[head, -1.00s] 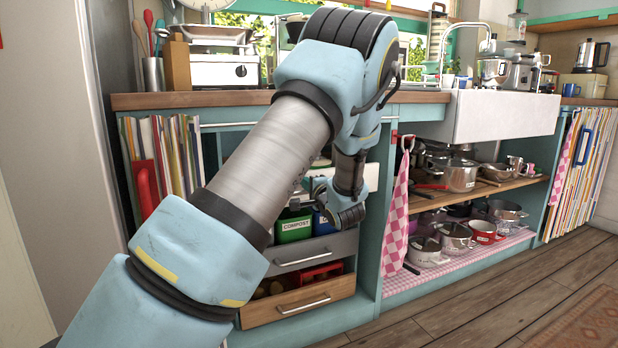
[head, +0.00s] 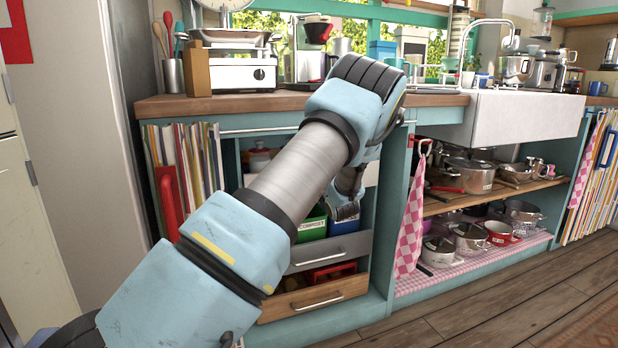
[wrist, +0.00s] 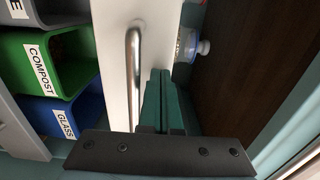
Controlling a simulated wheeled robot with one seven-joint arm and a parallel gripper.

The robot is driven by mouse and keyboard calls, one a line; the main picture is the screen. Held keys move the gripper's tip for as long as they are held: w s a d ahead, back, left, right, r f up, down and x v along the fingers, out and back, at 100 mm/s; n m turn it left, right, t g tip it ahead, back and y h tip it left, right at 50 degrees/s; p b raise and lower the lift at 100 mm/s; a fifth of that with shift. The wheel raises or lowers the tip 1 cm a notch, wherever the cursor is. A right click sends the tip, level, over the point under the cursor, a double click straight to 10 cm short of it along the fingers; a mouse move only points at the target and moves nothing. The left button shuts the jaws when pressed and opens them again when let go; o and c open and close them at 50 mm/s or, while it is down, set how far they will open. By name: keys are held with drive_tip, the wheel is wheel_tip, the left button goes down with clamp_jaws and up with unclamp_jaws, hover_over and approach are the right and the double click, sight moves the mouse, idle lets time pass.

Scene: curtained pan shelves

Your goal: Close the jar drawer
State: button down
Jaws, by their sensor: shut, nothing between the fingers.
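The jar drawer (head: 371,173) has a white front and sits under the counter, above the bins. Its front is mostly behind my arm in the head view. In the wrist view the white drawer front (wrist: 118,15) carries a metal bar handle (wrist: 133,65), and a jar (wrist: 188,46) shows just past its edge. The drawer stands at least partly open, with jar tops (head: 262,160) visible over it. My gripper (wrist: 160,75) is shut and empty, its teal fingers beside the drawer's top edge. I cannot tell whether they touch it.
A green compost bin (wrist: 45,65) and a blue glass bin (wrist: 75,118) sit below. Under them are a grey drawer (head: 330,250) and an open wooden drawer (head: 315,300). A checked towel (head: 413,215) hangs right, beside pan shelves. The wooden counter (head: 225,103) is above.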

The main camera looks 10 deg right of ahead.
drive_tip(key=s+d+p, duration=0.1)
drive_tip(key=s+d, duration=0.1)
drive_tip(key=s, duration=0.7)
drive_tip(key=s+a+f+n+g+h, duration=0.2)
drive_tip(key=s+a+n+g, duration=0.15)
drive_tip(key=a, duration=0.25)
drive_tip(key=s+a+f+n+g+h, duration=0.1)
drive_tip(key=s+a+n+g+h, duration=0.1)
drive_tip(key=a+n+g, duration=0.3)
drive_tip(key=s+a+n+g, duration=0.25)
drive_tip(key=s+a, duration=0.25)
drive_tip(key=s, duration=0.3)
drive_tip(key=s+a+r+n+g, duration=0.1)
drive_tip(key=s+a+n+g, duration=0.15)
drive_tip(key=s+a, duration=0.4)
drive_tip(key=s+a+n+g, duration=0.1)
drive_tip(key=s+a+g, duration=0.2)
drive_tip(key=s, duration=0.7)
wheel_tip(320, 180, up, 26)
drive_tip(key=p, duration=2.6)
drive_tip(key=shift+w+p, duration=0.2)
drive_tip(key=shift+p, duration=0.1)
drive_tip(key=shift+t, duration=0.25)
